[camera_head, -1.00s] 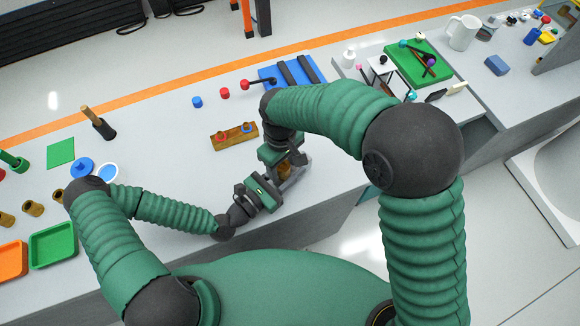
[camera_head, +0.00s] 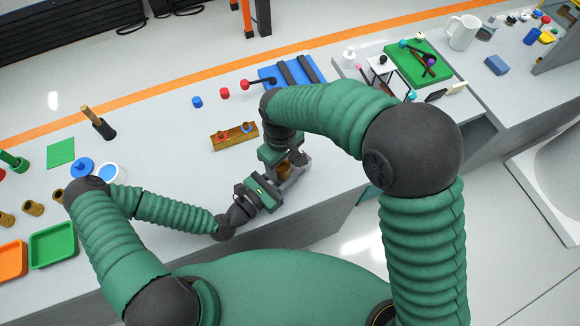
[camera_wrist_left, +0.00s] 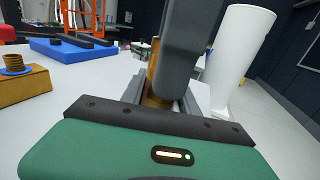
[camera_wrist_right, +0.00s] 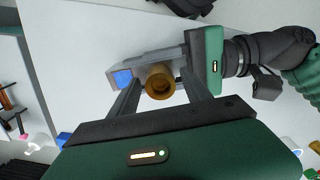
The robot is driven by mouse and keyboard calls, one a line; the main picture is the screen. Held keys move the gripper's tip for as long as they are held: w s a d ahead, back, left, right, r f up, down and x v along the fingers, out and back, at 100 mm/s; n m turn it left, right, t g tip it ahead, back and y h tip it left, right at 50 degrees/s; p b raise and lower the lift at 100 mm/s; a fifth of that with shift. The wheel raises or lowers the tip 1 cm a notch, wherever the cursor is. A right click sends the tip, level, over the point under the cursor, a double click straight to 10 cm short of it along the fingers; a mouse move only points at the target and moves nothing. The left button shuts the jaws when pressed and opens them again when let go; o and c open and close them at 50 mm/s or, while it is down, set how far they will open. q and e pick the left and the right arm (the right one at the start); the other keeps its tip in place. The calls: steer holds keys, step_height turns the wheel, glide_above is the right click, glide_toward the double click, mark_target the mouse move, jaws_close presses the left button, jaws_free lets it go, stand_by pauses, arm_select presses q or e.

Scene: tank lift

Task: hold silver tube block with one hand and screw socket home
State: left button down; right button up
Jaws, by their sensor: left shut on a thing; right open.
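The silver tube block (camera_wrist_right: 150,68) is grey with a blue square on one face, in the right wrist view. My left gripper (camera_head: 278,184) is shut on the block from the side, low over the table's front edge. The brass-coloured socket (camera_wrist_right: 160,84) is at the block, its round open end towards the right wrist camera. It also shows in the left wrist view (camera_wrist_left: 154,72), partly hidden by a dark grey finger. My right gripper (camera_wrist_right: 162,92) comes down from above, open, with one finger on each side of the socket. How deep the socket sits cannot be told.
A wooden block (camera_head: 232,136) with red and blue rings stands just left of the grippers. A blue tray (camera_head: 270,74) with dark bars lies behind. Green (camera_head: 52,245) and orange (camera_head: 12,262) trays are at far left. The table's front edge is close to my grippers.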

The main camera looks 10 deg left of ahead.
steer(key=shift+r, duration=2.3)
steer(key=shift+c, duration=0.5)
step_height(320, 180, up, 4)
steer(key=shift+f, duration=0.2)
step_height(320, 180, down, 8)
steer(key=shift+f, duration=0.1)
